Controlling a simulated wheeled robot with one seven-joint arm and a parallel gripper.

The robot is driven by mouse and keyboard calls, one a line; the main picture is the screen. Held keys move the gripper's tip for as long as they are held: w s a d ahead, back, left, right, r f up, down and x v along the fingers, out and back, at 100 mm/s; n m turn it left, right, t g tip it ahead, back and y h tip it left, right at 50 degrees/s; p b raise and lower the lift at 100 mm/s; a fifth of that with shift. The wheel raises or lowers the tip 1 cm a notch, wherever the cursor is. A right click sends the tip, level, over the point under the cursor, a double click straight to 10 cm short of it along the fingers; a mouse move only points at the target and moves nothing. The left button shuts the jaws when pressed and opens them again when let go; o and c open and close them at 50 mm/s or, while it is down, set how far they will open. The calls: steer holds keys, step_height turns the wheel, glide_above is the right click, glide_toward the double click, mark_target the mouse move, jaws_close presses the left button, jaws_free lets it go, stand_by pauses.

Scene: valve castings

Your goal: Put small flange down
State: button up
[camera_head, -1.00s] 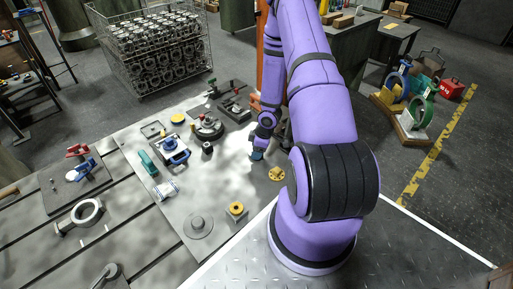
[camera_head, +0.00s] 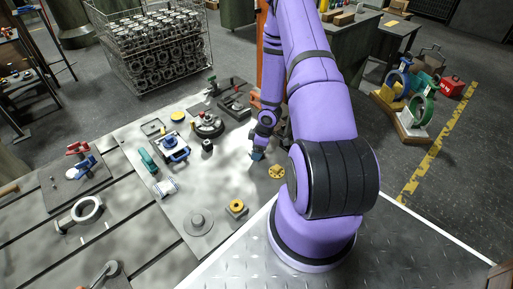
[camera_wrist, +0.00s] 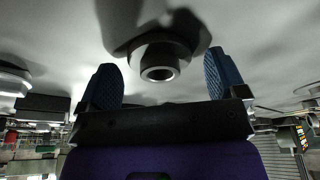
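My gripper (camera_head: 257,156) is low over the right part of the grey table plate, with its blue fingertips close to the surface. In the wrist view its two ribbed blue fingers (camera_wrist: 163,82) stand wide apart. A grey round flange with a short hollow hub (camera_wrist: 158,62) shows between and beyond them, with a gap on each side. This looks like the small flange, against a pale surface. I cannot make it out in the head view, where my gripper and arm may hide it.
A yellow flanged part (camera_head: 277,171) lies just right of my gripper. Another yellow ring part (camera_head: 236,207) and a wide grey flange (camera_head: 197,222) are nearer. A blue vise-like fixture (camera_head: 172,148) and a dark round fixture (camera_head: 207,125) stand left. Bare plate lies between.

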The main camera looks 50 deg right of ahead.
steer(key=v, duration=1)
steer(key=shift+r, duration=0.4)
stand_by(1.0)
